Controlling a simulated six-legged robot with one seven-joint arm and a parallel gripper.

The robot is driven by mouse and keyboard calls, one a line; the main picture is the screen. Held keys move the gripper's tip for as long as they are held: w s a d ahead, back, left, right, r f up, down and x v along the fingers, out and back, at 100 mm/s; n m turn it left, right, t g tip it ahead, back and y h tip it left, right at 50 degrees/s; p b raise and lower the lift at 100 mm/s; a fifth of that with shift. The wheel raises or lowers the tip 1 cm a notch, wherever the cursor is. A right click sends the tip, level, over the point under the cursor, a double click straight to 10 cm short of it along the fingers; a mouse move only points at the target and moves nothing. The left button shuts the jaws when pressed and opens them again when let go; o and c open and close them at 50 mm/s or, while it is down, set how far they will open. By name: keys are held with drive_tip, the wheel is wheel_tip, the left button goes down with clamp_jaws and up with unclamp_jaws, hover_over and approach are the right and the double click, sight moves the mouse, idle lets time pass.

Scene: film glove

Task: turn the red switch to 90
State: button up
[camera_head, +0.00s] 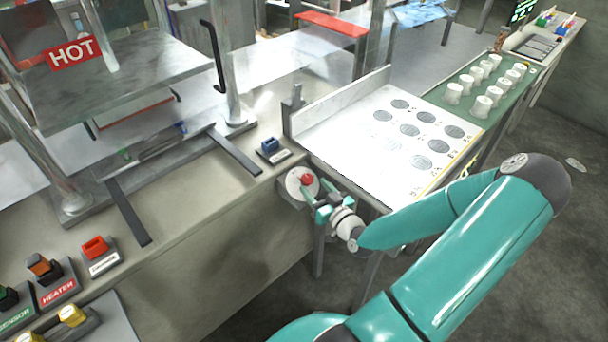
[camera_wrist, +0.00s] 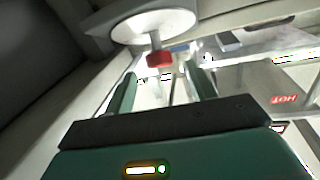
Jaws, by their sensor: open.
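The red switch (camera_head: 307,180) is a small red knob on a round white dial plate (camera_head: 296,187), fixed to the front face of the bench near its right corner. In the wrist view the red switch (camera_wrist: 159,59) stands out on a stem from the white disc (camera_wrist: 155,24), beyond the fingertips and between their lines. My gripper (camera_head: 322,203) is close in front of the dial. In the wrist view my gripper (camera_wrist: 158,82) has its two teal fingers apart with nothing between them. I cannot tell from these views whether a fingertip touches the knob. Dial markings are too small to read.
A blue switch (camera_head: 270,146) and a red rocker switch (camera_head: 96,248) sit on the bench top. A press with a HOT sign (camera_head: 73,53) stands at the left. A white table with grey discs (camera_head: 340,120) adjoins the dial on the right. Floor below is open.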

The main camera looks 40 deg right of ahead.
sight(304, 175)
drive_tip(key=w, duration=0.4)
drive_tip(key=w+d, duration=0.1)
drive_tip(key=w, duration=0.2)
drive_tip(key=shift+d, duration=0.1)
drive_tip(key=shift+c, duration=0.2)
drive_tip(key=c, duration=0.9)
